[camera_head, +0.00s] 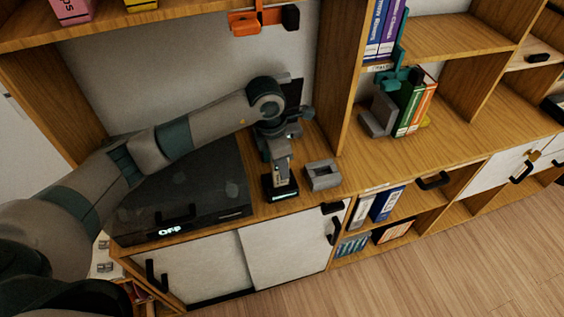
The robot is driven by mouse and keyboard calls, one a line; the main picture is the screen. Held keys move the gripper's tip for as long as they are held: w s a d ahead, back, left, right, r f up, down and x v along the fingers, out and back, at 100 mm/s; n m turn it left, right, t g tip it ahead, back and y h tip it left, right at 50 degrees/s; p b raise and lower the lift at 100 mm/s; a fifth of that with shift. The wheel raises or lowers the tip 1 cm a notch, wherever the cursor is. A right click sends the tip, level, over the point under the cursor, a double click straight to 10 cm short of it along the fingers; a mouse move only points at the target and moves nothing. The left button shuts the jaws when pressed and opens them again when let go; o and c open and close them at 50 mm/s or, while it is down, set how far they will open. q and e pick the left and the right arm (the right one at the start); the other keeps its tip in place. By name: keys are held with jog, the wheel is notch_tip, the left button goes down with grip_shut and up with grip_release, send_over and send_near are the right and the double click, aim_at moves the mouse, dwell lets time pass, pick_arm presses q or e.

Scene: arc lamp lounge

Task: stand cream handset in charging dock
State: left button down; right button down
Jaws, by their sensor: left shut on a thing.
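My left gripper (278,150) reaches in from the left and points down at the wooden counter. It is shut on the upper part of the cream handset (281,172), which is upright and partly hidden by the fingers. The handset's lower end is at the dark charging dock (283,196), which has a pale lit strip along its front. The handset appears to be in or directly over the dock; I cannot tell whether it is fully seated. My right gripper is not in view.
A grey square holder (323,184) with an opening stands just right of the dock. A black appliance (190,190) showing "OFF" is to the left, under my arm. A wooden upright (343,80) divides off shelves with books (408,105). An orange object (245,24) hangs above.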

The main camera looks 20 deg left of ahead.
pick_arm(q)
jog(key=shift+f, duration=0.15)
jog(key=c, duration=1.6)
grip_release()
jog(key=shift+o, duration=0.2)
